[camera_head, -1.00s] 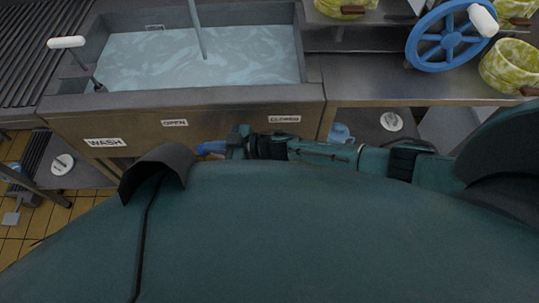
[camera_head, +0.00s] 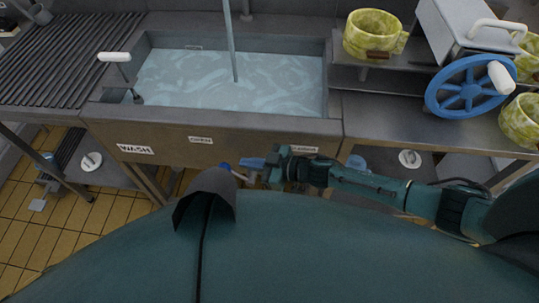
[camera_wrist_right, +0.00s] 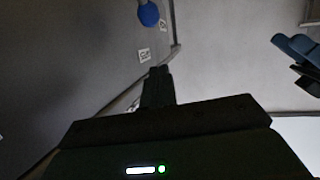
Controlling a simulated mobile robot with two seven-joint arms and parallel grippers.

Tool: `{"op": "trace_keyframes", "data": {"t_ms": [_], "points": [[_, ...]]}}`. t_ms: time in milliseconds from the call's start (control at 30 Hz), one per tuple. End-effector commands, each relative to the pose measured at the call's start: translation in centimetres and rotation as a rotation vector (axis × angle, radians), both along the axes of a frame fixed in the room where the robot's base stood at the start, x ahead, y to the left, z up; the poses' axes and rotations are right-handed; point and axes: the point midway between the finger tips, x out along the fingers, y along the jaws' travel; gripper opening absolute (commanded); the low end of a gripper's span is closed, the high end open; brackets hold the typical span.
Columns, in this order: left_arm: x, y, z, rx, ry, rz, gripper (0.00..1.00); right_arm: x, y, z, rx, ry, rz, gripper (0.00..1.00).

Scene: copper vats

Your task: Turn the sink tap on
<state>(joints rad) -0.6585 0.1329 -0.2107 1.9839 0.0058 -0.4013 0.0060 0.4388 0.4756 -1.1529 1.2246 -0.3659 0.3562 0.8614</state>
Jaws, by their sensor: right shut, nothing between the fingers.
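The metal sink (camera_head: 110,112) holds rippling water (camera_head: 190,75). A thin pale vertical column (camera_head: 231,45) meets the water; I cannot tell whether it is pipe or stream. The front panel carries an OPEN label (camera_head: 200,140) and a CLOSED label (camera_head: 305,149). A pale lever with a blue knob (camera_head: 226,166) shows below the panel, nearer OPEN. The knob also shows in the right wrist view (camera_wrist_right: 148,14). My left gripper is out of view.
A white-handled lever (camera_head: 115,57) stands at the sink's left corner. A blue wheel (camera_head: 470,88) and yellow-green mugs (camera_head: 372,33) are at the right. A ribbed drainboard (camera_head: 60,60) lies left.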

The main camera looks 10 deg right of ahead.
Motion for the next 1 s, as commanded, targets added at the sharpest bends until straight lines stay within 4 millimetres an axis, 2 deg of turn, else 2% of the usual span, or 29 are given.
{"op": "trace_keyframes", "data": {"t_ms": [100, 333, 1000], "points": [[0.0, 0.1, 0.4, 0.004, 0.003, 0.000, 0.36, -1.0, -1.6, 1.9, -0.002, -0.001, 0.001, 0.00], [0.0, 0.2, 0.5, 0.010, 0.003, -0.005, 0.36, -2.1, -3.4, 3.9, 0.000, 0.000, 0.000, 0.00], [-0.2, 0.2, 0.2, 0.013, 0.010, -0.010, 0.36, -2.4, -3.9, 4.4, 0.000, 0.000, 0.000, 0.00]]}}
